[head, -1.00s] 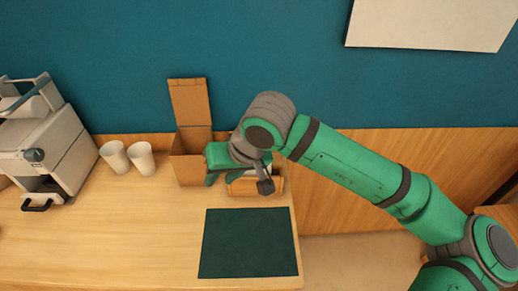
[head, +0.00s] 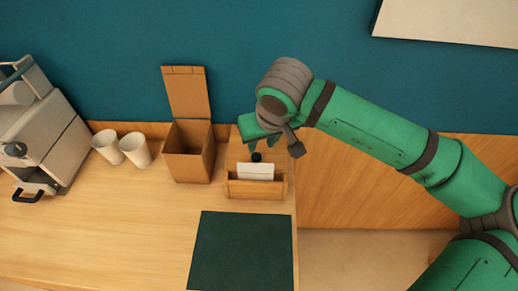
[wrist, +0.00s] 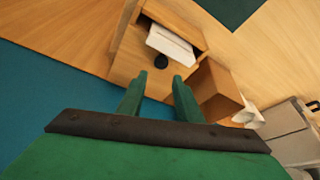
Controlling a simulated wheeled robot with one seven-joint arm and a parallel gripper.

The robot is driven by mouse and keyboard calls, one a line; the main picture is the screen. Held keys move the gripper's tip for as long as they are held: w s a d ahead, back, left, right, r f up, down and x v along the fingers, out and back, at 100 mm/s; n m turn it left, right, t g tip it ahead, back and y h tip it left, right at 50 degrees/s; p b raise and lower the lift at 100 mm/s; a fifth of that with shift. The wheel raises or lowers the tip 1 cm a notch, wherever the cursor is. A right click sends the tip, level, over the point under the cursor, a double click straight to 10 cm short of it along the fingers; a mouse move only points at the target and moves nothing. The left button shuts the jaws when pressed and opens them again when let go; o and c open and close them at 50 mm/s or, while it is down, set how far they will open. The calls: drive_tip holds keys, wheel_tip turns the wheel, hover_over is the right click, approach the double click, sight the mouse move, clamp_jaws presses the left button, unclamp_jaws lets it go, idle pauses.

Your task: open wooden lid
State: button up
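A light wooden box (head: 187,165) stands on the counter with its wooden flap lid (head: 187,93) raised upright against the wall. To its right, a black round knob (head: 256,157) sits on a flat wooden top (wrist: 137,57), behind a wooden holder (head: 256,188) with white napkins (head: 256,171). My gripper (head: 261,147) is above and behind the knob. In the wrist view my two green fingers (wrist: 160,77) are apart with nothing between them, pointing at the knob (wrist: 161,62), apparently short of it. The open box is also at right there (wrist: 220,92).
Two white cups (head: 121,149) and a grey-white machine (head: 42,130) stand left of the box. A dark green mat (head: 241,250) lies in front of the napkin holder. The counter's right edge is close by. The teal wall (head: 100,60) is right behind.

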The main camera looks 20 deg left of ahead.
sight(257, 156)
drive_tip(key=x, duration=0.7)
drive_tip(key=shift+s+d+f, duration=0.1)
drive_tip(key=shift+s+f, duration=0.1)
drive_tip(key=shift+f, duration=0.2)
drive_tip(key=shift+w+a+f, duration=0.15)
drive_tip(key=shift+a+f, duration=0.05)
drive_tip(key=shift+f, duration=0.15)
drive_tip(key=shift+w, duration=0.1)
clamp_jaws()
